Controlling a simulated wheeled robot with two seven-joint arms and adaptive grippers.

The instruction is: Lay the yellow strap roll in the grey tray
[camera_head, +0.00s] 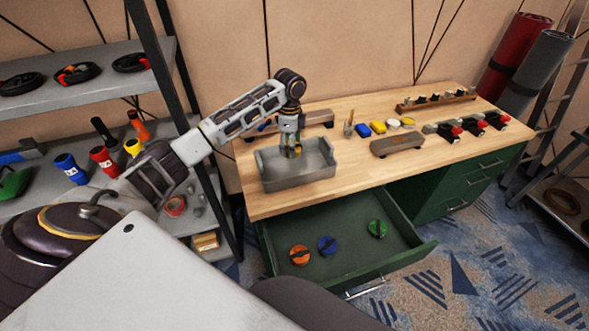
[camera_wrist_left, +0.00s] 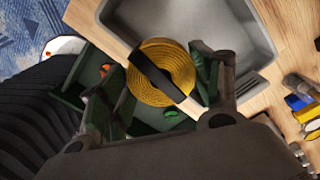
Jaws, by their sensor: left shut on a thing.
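The yellow strap roll (camera_wrist_left: 178,62), a coiled yellow band with a black strip across it, is between the fingers of my left gripper in the left wrist view. My left gripper (camera_head: 291,151) is shut on it and points down over the grey tray; in the head view only a little of the roll shows. The grey tray (camera_head: 301,178) is an open box on the wooden bench, near its left front edge. It also shows in the left wrist view (camera_wrist_left: 235,20), and the part of its floor seen there is bare. My right gripper is not in view.
Below the bench (camera_head: 350,180), an open green drawer (camera_head: 345,262) holds an orange roll (camera_head: 300,255), a blue roll (camera_head: 327,245) and a green roll (camera_head: 377,228). A grey-brown block (camera_head: 397,146) and small coloured items stand right of the tray. Shelves stand at left.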

